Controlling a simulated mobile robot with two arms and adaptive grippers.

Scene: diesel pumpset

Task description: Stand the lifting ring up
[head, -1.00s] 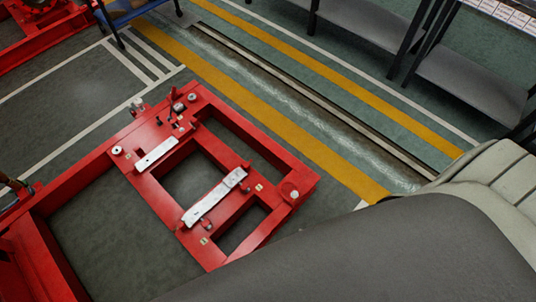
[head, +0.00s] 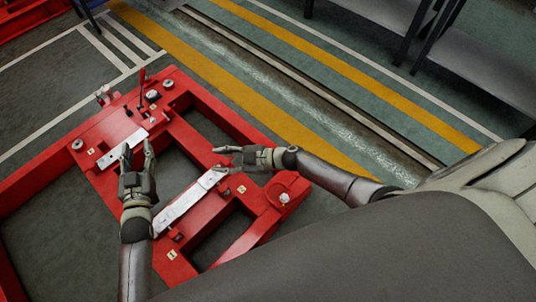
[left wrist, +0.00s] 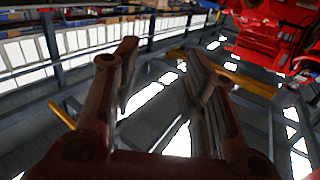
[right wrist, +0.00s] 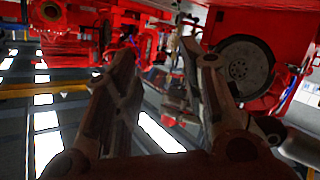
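No lifting ring can be told for certain at this size. A small pale round fitting (head: 285,198) sits on the right corner of the red frame (head: 95,125), with a curved outline beside it. My left gripper (head: 137,153) is open and empty over the frame's left crossbar, its fingers pointing up the picture. My right gripper (head: 226,156) is over the frame's middle, left of that corner, fingers pointing left. The left wrist view (left wrist: 160,65) and the right wrist view (right wrist: 165,70) show both pairs of fingers apart with nothing between them.
Two pale plates lie on the frame: a short one (head: 122,147) and a longer one (head: 188,203). A red lever (head: 142,76) and small fittings stand at its far end. Grey shelving (head: 480,70) is at the upper right. Red machinery (right wrist: 240,30) fills the right wrist view's top.

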